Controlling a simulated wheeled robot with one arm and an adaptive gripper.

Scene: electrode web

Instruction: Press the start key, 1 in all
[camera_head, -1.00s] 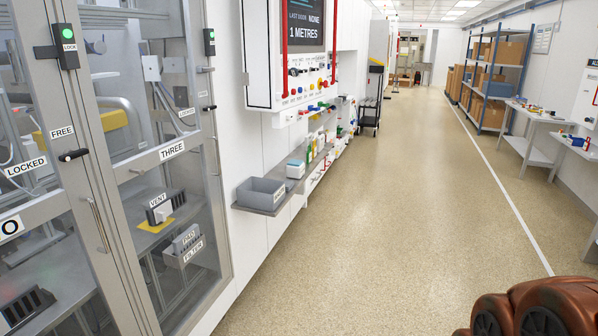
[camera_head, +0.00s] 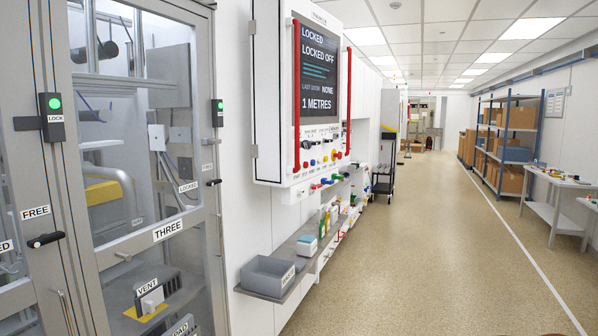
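The control panel (camera_head: 284,100) is a white cabinet on the left wall. Its dark screen (camera_head: 319,75) reads "LOCKED", "LOCKED OFF", "LAST DOOR NONE" and "1 METRES". Below the screen is a row of small controls (camera_head: 325,158), including black, red, yellow and blue ones. Their labels are too small to read, so I cannot tell which is the start key. Red vertical bars (camera_head: 296,95) stand at both sides of the screen. My gripper is not in view.
A glazed enclosure with door THREE (camera_head: 167,231) is at left, its lock lights green. A grey bin (camera_head: 268,276) sits on a wall shelf under the panel. A black trolley (camera_head: 384,180) stands farther along. Blue racking (camera_head: 507,150) and benches line the right. The aisle floor is clear.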

